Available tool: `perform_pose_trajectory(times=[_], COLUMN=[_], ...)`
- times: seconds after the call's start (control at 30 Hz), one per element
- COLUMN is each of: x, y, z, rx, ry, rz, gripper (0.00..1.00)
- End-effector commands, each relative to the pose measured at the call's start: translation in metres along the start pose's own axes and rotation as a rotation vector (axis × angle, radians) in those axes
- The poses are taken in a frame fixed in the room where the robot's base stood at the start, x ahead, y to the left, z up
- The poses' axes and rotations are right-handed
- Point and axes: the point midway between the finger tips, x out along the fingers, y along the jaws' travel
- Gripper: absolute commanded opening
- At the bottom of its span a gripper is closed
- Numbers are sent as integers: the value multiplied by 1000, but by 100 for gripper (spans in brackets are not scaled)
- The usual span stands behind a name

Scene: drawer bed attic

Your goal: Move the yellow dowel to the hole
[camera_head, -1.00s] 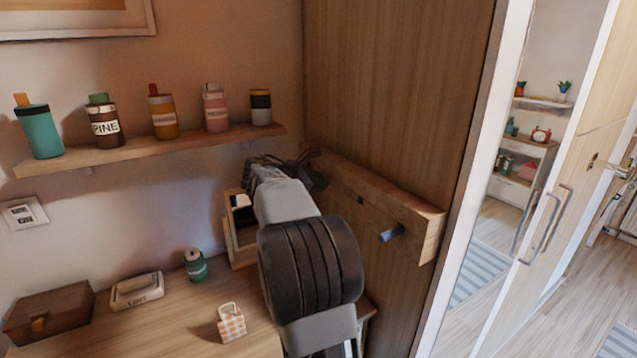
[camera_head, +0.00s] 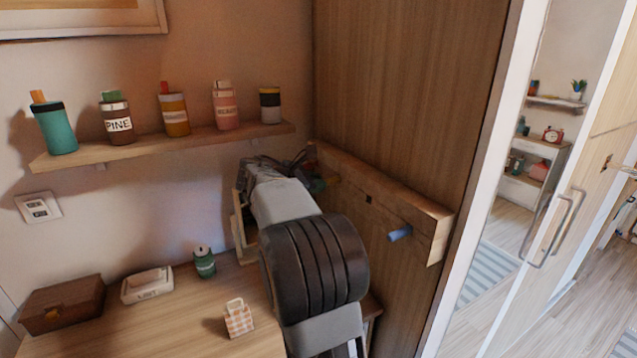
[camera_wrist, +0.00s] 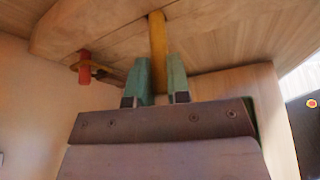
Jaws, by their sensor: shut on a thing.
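In the wrist view the yellow dowel (camera_wrist: 158,50) stands between the two green fingertips of my gripper (camera_wrist: 157,82), which is shut on it. Its far end meets or overlaps the wooden board (camera_wrist: 95,30); I cannot tell whether it is in a hole. In the head view my gripper (camera_head: 318,185) is mostly hidden behind my arm, close to the board (camera_head: 415,212) on the wooden panel. A small dark square hole (camera_head: 369,199) shows in the board, left of a blue dowel (camera_head: 400,234) that sticks out of it. A red dowel (camera_wrist: 84,70) shows left in the wrist view.
A shelf (camera_head: 75,157) with several bottles runs along the wall to the left. On the desk below are a brown box (camera_head: 62,305), a white container (camera_head: 147,285), a green jar (camera_head: 204,263) and a checked bag (camera_head: 238,319). A mirror door stands at right.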

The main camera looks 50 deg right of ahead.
Motion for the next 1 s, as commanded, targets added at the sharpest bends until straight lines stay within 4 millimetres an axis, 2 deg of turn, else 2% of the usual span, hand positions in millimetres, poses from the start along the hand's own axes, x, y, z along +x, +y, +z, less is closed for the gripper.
perform_pose_trajectory(times=[1.0], x=[-27], y=[0], z=[-11], rx=[-1], ry=[0], rz=[0], gripper=[0])
